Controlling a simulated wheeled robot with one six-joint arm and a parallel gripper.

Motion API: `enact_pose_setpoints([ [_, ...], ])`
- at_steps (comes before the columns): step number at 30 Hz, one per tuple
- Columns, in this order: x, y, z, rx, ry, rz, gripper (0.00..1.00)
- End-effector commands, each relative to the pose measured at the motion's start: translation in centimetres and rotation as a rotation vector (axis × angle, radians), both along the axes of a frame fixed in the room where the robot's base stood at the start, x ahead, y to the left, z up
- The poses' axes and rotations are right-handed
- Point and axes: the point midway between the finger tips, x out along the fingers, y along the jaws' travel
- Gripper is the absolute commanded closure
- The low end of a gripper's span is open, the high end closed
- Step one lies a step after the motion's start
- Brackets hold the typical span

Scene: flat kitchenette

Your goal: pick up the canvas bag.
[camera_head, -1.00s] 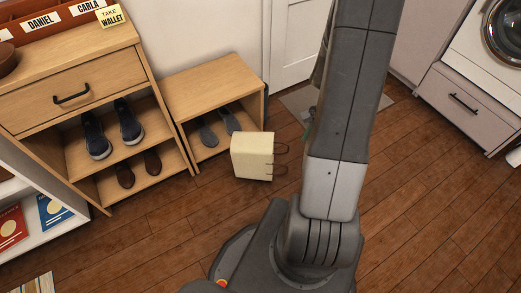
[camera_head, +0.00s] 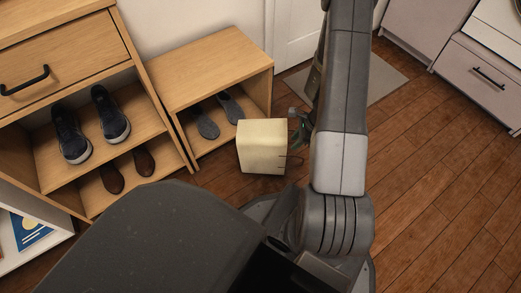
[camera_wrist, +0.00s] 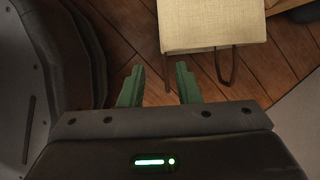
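The canvas bag (camera_head: 262,147) is a cream, box-like bag with thin dark handles, standing on the wood floor in front of the low shoe bench. In the wrist view the bag (camera_wrist: 210,22) fills the top, right of centre, with dark handle straps (camera_wrist: 228,68) sticking out toward me. My gripper (camera_wrist: 160,84) has two green fingers spread apart, just short of the bag's body. One strap end shows near the gap between the fingers; I cannot tell its depth. In the head view my gripper (camera_head: 297,124) is partly hidden by my arm, close to the bag's right side.
The low bench (camera_head: 215,68) with grey shoes stands behind the bag. A taller shoe cabinet (camera_head: 150,118) is at the left. A grey mat (camera_head: 385,80) lies by the door. The floor (camera_head: 440,190) at the right is clear.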

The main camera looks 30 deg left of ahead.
Motion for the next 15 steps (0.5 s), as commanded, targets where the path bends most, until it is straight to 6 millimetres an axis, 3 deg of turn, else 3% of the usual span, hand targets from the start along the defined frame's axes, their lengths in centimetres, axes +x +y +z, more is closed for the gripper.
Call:
enact_pose_setpoints([
  [3, -0.4, 0.6, -2.0, -0.001, 0.002, 0.001, 0.7],
  [11, -0.6, 1.2, -3.2, 0.0, 0.0, 0.001, 0.7],
  [15, -0.8, 2.0, -5.0, 0.0, 0.0, 0.002, 0.7],
])
